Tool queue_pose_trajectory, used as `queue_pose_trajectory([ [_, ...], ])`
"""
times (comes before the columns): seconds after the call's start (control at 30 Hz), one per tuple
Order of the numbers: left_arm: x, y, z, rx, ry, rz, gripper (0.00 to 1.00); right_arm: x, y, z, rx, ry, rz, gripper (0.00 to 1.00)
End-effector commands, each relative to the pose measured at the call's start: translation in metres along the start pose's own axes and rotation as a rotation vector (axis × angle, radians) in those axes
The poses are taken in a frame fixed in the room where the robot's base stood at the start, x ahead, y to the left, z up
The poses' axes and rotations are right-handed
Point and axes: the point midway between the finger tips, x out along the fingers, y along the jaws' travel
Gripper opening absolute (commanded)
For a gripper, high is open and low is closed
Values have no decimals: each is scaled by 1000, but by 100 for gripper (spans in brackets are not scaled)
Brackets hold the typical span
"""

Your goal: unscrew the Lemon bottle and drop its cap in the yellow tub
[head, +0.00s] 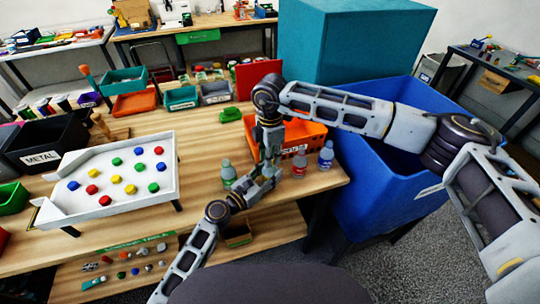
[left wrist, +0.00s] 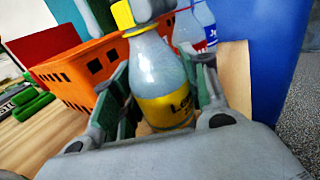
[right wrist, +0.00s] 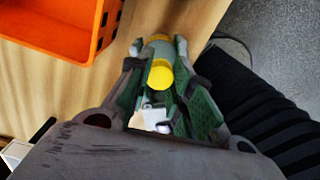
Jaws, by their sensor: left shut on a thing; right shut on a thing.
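The Lemon bottle (left wrist: 165,75) is clear with a yellow label, and stands tilted between the fingers of my left gripper (left wrist: 165,100), which is shut on its body. Its yellow cap (left wrist: 123,15) sits at the bottle's neck; whether it is loose I cannot tell. In the right wrist view the cap (right wrist: 160,75) is between the fingers of my right gripper (right wrist: 160,62), which is shut on it from above. In the head view my left gripper (head: 262,182) and right gripper (head: 268,158) meet near the table's front edge and mostly hide the bottle. I make out no yellow tub.
An orange crate (head: 312,134) stands just behind the grippers. A green-capped bottle (head: 229,176) is left of them; a red bottle (head: 299,164) and a blue bottle (head: 326,156) are right. A white tray (head: 100,203) with colored pieces lies left. A large blue bin (head: 372,200) stands right.

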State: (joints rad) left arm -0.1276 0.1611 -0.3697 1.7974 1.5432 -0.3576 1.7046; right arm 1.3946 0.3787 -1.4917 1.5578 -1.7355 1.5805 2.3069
Motion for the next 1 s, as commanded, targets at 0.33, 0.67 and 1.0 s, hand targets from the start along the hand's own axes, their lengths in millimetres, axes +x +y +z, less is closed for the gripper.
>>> queue_pose_trajectory([
  [0.33,0,-1,0,0,0,-2,0,0,0,0,-277,0,2,0],
  [0.67,0,-1,0,0,0,-2,0,-1,1,0,-543,-1,2,0],
  [1.0,0,-1,0,0,0,-2,0,-1,1,0,-815,-2,3,0],
])
